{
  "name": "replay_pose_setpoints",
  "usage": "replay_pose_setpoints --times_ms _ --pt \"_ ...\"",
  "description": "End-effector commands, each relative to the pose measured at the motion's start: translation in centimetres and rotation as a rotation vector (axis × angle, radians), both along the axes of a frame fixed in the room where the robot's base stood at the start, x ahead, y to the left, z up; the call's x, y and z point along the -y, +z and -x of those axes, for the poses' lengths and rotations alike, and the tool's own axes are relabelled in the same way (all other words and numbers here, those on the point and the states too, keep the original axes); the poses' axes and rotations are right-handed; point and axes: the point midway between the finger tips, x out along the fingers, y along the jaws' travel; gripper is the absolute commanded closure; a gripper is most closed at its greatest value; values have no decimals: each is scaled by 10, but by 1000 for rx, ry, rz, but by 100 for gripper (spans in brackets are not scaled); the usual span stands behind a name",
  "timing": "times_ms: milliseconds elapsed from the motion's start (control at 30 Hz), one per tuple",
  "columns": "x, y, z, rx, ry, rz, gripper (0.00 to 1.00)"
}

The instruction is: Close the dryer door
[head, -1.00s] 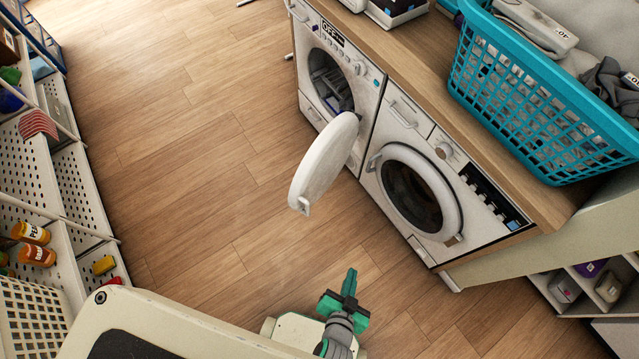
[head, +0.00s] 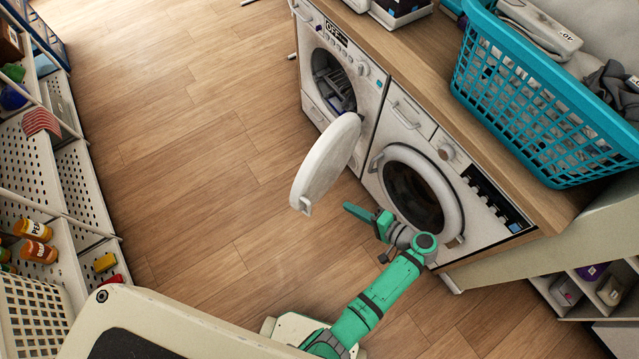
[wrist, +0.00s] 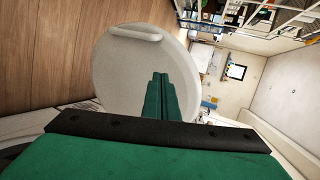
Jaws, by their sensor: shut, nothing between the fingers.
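The dryer (head: 365,98) is the left of two white machines under the counter. Its round white door (head: 326,166) stands swung wide open, out over the floor, and the dark drum opening (head: 334,82) shows behind it. My green gripper (head: 348,207) is shut and empty. In the head view it is just right of the door's lower part, in front of the other machine. In the wrist view the closed fingers (wrist: 160,80) point at the pale door disc (wrist: 125,75), which lies behind them. I cannot tell whether they touch it.
The second machine's round door (head: 416,190) is shut, right beside my arm. A wooden counter (head: 425,60) above holds a turquoise basket (head: 560,110). White shelves (head: 75,180) line the left side. The wooden floor between is clear.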

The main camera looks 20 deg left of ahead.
Motion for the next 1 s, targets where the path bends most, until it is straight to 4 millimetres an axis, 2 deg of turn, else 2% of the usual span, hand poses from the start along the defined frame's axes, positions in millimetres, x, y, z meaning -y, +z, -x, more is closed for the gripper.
replay_pose_setpoints --times_ms 133,367,833,1000 --pt "0 19 -10 22 40 -60 100" --pt "-16 17 -15 24 52 -72 100" --pt "-94 -9 -40 23 52 -71 100" --pt "-115 -8 -47 25 51 -70 100"
